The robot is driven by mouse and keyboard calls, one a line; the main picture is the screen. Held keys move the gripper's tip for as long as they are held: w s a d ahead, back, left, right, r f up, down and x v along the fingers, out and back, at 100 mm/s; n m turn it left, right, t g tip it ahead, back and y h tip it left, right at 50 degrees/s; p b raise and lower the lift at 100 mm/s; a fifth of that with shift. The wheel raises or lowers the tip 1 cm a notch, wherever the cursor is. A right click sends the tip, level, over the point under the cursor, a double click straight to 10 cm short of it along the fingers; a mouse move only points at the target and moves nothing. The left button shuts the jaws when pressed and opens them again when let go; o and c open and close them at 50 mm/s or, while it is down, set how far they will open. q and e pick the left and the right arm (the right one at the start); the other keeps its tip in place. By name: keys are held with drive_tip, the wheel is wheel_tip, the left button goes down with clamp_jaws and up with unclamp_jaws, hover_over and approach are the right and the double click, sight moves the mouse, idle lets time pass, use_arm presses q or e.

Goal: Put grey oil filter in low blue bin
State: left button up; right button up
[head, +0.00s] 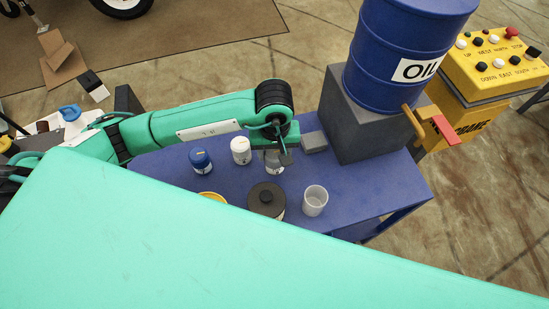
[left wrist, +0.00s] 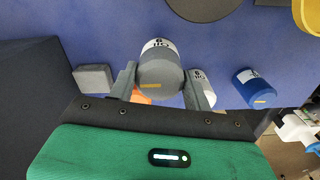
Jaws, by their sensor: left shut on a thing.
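The grey oil filter (head: 275,169) is between the fingers of my left gripper (head: 278,156) over the blue table (head: 375,190). In the left wrist view the grey oil filter (left wrist: 160,72) shows its white label, with one finger on each side of it. My left gripper (left wrist: 160,84) is shut on it. I cannot tell whether the filter touches the tabletop. A white filter (head: 241,149) and a blue filter (head: 201,161) stand to its left in the head view. I cannot make out a low blue bin. My right gripper is not in view.
A black-lidded can (head: 266,198) and a clear cup (head: 314,201) stand nearer on the table. A yellow-rimmed thing (head: 210,197) is partly hidden. A blue oil drum (head: 403,55) on a grey block (head: 350,120) stands at the right. A yellow control box (head: 490,62) is beyond.

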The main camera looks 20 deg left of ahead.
use_arm(q)
drive_tip(key=shift+f+p, duration=0.45)
drive_tip(key=shift+f, duration=2.3)
drive_tip(key=shift+f, duration=0.15)
drive_tip(key=o, duration=1.2)
